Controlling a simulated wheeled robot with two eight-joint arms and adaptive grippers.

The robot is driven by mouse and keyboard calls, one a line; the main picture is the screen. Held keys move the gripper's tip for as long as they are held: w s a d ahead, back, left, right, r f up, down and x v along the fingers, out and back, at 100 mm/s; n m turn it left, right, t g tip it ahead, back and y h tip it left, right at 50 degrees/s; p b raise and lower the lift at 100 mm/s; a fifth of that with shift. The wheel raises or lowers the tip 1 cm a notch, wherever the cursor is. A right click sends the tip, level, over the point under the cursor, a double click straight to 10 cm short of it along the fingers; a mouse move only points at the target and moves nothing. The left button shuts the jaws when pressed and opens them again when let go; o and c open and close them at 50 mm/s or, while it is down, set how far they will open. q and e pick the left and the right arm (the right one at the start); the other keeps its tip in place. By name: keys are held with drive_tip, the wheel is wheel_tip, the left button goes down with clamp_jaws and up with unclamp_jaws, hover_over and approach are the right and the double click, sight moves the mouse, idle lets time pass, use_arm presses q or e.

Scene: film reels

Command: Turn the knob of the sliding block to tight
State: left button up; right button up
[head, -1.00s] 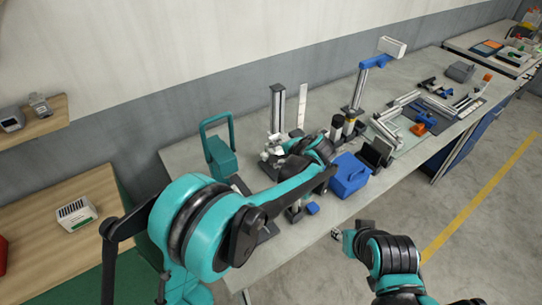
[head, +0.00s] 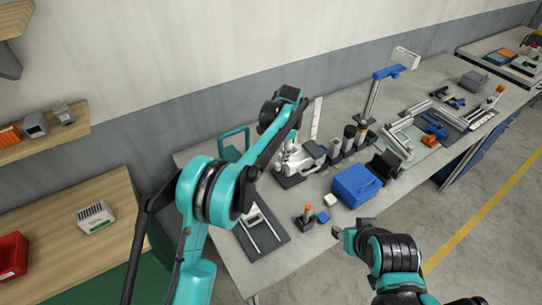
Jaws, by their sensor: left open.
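My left gripper (head: 287,146) is small in the head view, just below the raised wrist of my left arm, beside the pale metal stand (head: 296,162) on its dark base. Its jaws are open. My forearm and wrist cover the stand's upright column, so the sliding block and its knob cannot be made out, nor whether the gripper touches them. My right gripper (head: 344,236) is low in front of the table edge, away from the stand; its jaws are too small to read.
A blue box (head: 355,184), dark cylinders (head: 349,135) and a blue-armed lamp (head: 378,85) stand to the right. A dark tray (head: 262,238) and an orange-topped piece (head: 307,213) lie near the front edge of the table.

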sight(278, 163)
use_arm(q)
drive_tip(key=shift+w+a+r+g+h, duration=0.3)
drive_tip(key=shift+r+h, duration=0.05)
drive_tip(key=shift+h, duration=0.05)
drive_tip(key=shift+s+f, duration=0.15)
wheel_tip(278, 163, down, 7)
drive_tip(key=shift+d+f+b, duration=0.1)
drive_tip(key=shift+f+b, duration=0.05)
drive_tip(key=shift+b, duration=0.15)
drive_tip(key=shift+c, duration=0.3)
clamp_jaws()
